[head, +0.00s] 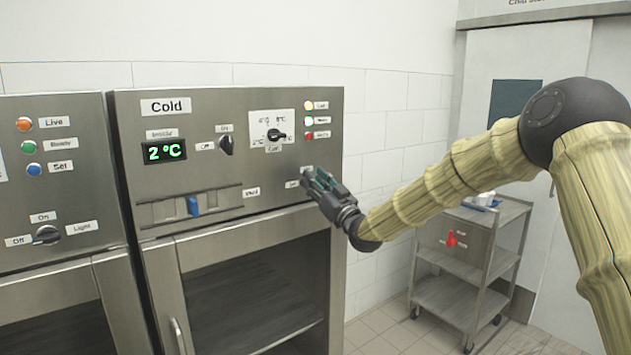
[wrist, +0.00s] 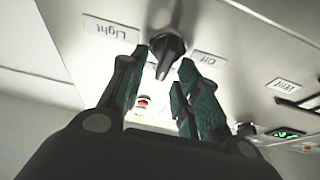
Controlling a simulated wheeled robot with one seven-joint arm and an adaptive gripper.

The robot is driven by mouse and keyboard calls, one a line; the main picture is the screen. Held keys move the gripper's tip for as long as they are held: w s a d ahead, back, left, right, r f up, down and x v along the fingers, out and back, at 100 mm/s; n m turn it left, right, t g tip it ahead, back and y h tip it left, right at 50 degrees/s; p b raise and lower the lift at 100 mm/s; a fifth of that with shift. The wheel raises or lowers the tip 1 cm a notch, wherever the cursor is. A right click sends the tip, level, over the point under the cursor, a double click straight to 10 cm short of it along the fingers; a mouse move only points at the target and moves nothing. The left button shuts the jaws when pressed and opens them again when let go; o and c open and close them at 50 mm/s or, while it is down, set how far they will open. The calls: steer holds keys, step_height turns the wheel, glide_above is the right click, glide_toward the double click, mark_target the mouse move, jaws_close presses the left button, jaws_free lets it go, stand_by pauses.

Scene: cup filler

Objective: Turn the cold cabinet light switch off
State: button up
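The cold cabinet (head: 225,106) is a steel unit with a "Cold" label and a green "2 °C" display. Its light switch is a dark rotary knob (wrist: 167,52) in the wrist view, between a "Light" label (wrist: 110,28) and an "Off" label (wrist: 210,58). The knob's narrow end points toward my gripper's palm in that view. In the head view my gripper (head: 311,178) is at the panel's lower right and hides the knob.
A blue slider (head: 193,206) and another dark knob (head: 226,145) are on the same panel. A neighbouring cabinet at left has its own light knob (head: 46,235). A steel cart (head: 470,255) stands at right. The cabinet's lower bay is open.

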jaws_close()
steer(key=shift+f+n+b, duration=0.1)
steer(key=shift+n+b, duration=0.3)
steer(key=shift+b, duration=0.15)
steer(key=n+g+y+b, duration=0.1)
steer(key=n+g+b, duration=0.1)
steer(key=n+b, duration=0.2)
steer(key=n+g+y+b, duration=0.1)
steer(key=n+g+b, duration=0.1)
steer(key=n+b, duration=0.3)
steer(key=a+n+g+y+b, duration=0.1)
steer(key=n+g+b, duration=0.2)
steer(key=n+b, duration=0.2)
steer(key=shift+s+f+n+y, duration=0.3)
steer(key=shift+f+n, duration=0.1)
steer(key=shift+n, duration=0.5)
steer(key=n+b, duration=0.1)
steer(key=n, duration=0.2)
steer(key=n+g+h+b, duration=0.1)
steer(key=n+b, duration=0.1)
steer(key=shift+f+n+g+h, duration=0.2)
steer(key=shift+n+g+h, duration=0.1)
steer(key=shift+n, duration=0.1)
steer(key=shift+b, duration=0.35)
